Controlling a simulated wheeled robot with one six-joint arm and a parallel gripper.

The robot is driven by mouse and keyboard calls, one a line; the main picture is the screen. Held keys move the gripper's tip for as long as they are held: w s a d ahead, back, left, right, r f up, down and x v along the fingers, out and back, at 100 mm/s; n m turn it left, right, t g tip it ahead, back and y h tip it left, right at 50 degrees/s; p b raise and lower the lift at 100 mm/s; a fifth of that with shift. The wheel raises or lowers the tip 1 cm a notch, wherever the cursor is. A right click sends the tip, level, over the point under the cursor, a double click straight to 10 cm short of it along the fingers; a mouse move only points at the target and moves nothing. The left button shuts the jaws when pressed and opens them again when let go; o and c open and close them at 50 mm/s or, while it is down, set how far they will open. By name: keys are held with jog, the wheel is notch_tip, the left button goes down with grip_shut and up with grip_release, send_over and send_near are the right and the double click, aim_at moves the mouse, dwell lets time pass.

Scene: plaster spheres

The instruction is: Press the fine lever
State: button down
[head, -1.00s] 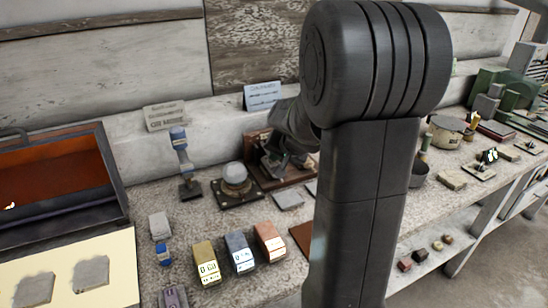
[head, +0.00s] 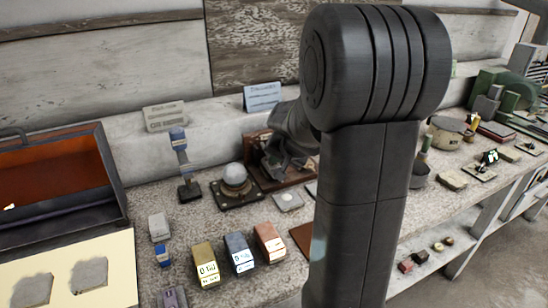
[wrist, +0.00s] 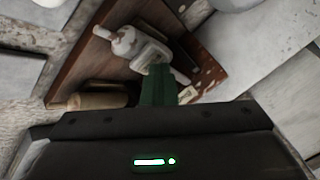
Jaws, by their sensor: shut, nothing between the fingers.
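My gripper (wrist: 158,86) shows in the wrist view as green fingers pressed together, with nothing between them. It is over a device on a brown wooden base (wrist: 75,80). A pale grey metal part with a rounded knob (wrist: 124,42) lies just beyond the fingertips; I cannot tell whether they touch it or whether it is the fine lever. A tan cylinder (wrist: 95,101) lies left of the fingers. In the head view the wooden base (head: 257,145) stands by the wall, partly hidden by my arm. No lever is clearly labelled as fine.
A blue-handled upright device (head: 181,160) and a round white dome on a dark plate (head: 235,178) stand left of the base. Yellow (head: 205,262), blue (head: 239,252) and orange (head: 269,240) blocks stand in front. An open orange-lined box (head: 115,175) is at left.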

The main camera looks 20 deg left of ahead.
jog(key=shift+r+p, duration=1.4)
jog(key=shift+r, duration=0.5)
notch_tip(320, 180, up, 5)
jog(key=p, duration=0.4)
jog(key=shift+d, duration=0.1)
